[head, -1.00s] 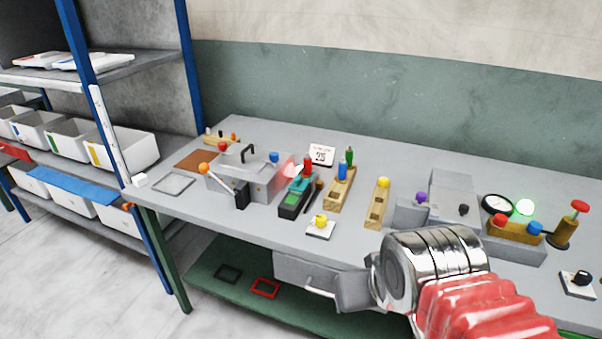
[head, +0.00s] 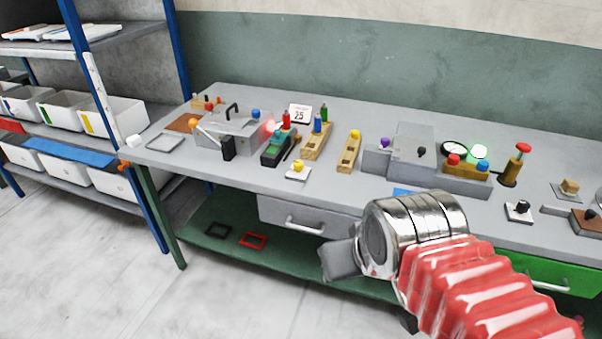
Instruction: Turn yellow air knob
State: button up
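A yellow knob (head: 298,165) sits on a small white plate (head: 291,175) near the front edge of the grey bench. Another yellow knob (head: 355,134) tops a wooden block to its right. The frames do not label either one as the air knob. My gripper (head: 338,262) shows as grey fingers below a shiny metal wrist, in front of the bench and lower in the picture than the plate. It appears apart from both knobs. The fingers overlap from this side, so their opening is hidden.
A press box (head: 232,132) with an orange-tipped lever stands at the left. Several colour-topped holders fill the middle. A grey unit (head: 412,158) with a gauge and coloured buttons stands at the right. A grey drawer (head: 312,216) is below the bench top, near my gripper. A shelf rack is at left.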

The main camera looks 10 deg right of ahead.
aim_at(298, 164)
jog(key=k, duration=0.75)
jog(key=u, duration=0.4)
jog(key=i, duration=1.6)
jog(key=z, duration=0.6)
jog(key=i, duration=0.45)
jog(key=z, duration=0.2)
